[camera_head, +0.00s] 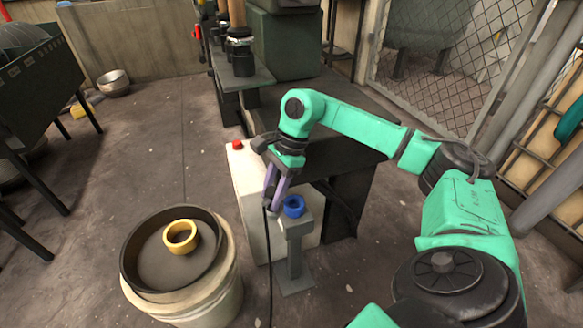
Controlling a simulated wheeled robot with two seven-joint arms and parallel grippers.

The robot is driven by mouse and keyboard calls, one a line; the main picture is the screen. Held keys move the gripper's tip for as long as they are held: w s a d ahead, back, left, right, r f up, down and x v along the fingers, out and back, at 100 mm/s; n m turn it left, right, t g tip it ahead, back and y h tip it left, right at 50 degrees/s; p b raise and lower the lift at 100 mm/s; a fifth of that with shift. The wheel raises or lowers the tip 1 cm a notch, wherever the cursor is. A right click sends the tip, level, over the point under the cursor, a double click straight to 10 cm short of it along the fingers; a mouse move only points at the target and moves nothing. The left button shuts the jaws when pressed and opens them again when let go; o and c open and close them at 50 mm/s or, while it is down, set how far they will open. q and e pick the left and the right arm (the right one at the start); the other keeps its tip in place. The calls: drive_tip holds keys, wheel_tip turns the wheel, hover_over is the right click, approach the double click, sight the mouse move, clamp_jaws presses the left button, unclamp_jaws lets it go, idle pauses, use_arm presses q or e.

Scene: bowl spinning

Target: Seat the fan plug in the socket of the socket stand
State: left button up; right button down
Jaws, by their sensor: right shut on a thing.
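The socket stand (293,245) is a grey post on a flat foot, with a blue ring-shaped socket (294,206) on top. My right gripper (274,198), with purple fingers pointing down, is just left of the socket. It is shut on what appears to be the fan plug, a small dark piece mostly hidden between the fingers. A black cable (270,265) hangs from there to the floor, left of the stand. The plug is beside the socket in the picture; I cannot tell the exact gap or height. My left gripper is not in view.
A white box (247,188) with a red button (237,145) stands behind the gripper. A large round bucket (215,285) with a yellow ring (180,237) on it is at the lower left. A metal bowl (113,84) lies farther back. Floor left of the box is clear.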

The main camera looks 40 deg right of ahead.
drive_tip(key=w+d+r+m+t+h+b, duration=0.2)
drive_tip(key=d+r+m+t, duration=0.1)
drive_tip(key=d+m, duration=0.6)
drive_tip(key=shift+m, duration=0.8)
drive_tip(key=f+b, duration=0.4)
drive_tip(key=shift+a+b, duration=0.35)
drive_tip(key=shift+a, duration=0.05)
drive_tip(key=shift+f+b, duration=1)
drive_tip(key=shift+f, duration=0.45)
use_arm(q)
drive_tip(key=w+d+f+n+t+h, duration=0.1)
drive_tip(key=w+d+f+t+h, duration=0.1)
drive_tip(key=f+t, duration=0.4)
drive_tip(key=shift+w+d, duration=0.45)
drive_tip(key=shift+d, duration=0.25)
use_arm(e)
drive_tip(key=shift+s+f, duration=0.1)
drive_tip(key=shift+f, duration=0.15)
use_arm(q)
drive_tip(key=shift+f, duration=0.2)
use_arm(e)
drive_tip(key=shift+f, duration=0.15)
